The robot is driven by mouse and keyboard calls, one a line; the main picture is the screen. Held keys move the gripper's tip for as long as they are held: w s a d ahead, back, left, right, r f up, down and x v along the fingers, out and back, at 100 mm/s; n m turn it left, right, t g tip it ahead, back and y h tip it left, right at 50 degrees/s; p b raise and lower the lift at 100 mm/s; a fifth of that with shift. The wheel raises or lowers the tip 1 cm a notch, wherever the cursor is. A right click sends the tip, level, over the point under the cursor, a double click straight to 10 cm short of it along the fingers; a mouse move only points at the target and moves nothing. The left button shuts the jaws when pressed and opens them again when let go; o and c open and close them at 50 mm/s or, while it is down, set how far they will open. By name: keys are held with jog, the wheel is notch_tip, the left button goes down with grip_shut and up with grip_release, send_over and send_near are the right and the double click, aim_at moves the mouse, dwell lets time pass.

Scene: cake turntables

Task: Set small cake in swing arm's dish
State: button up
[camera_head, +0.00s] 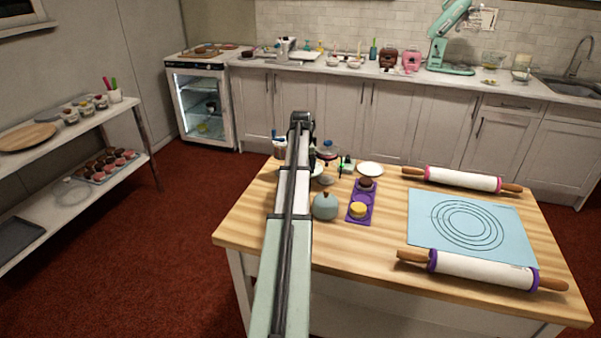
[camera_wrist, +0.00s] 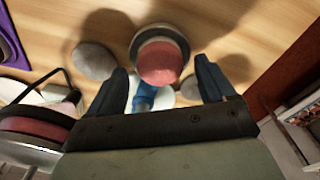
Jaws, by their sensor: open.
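In the wrist view, my gripper (camera_wrist: 168,82) is open. A small round piece with a pink-red top and dark rim (camera_wrist: 160,62) lies between and beyond the fingertips; I cannot tell whether the fingers touch it, nor whether it is a cake or a dish. A blue part (camera_wrist: 145,95) shows just below it. At the lower left is a larger round stand with a reddish top (camera_wrist: 35,126) and a bent black arm (camera_wrist: 66,82). In the head view, a dark-topped cake (camera_head: 367,184) and a yellow cake (camera_head: 358,209) sit on a purple tray (camera_head: 360,196). My arm hides my gripper there.
A grey-blue dome (camera_head: 325,206) stands left of the purple tray. A white plate (camera_head: 370,169) lies behind it. Two rolling pins (camera_head: 465,180) and a blue mat (camera_head: 430,230) take up the table's right side. In the wrist view, a grey round item (camera_wrist: 93,60) is at left.

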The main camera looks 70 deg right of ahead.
notch_tip(320, 180, up, 10)
jog(key=shift+s+a+r, duration=0.15)
jog(key=shift+a+r, duration=0.1)
jog(key=shift+a, duration=0.15)
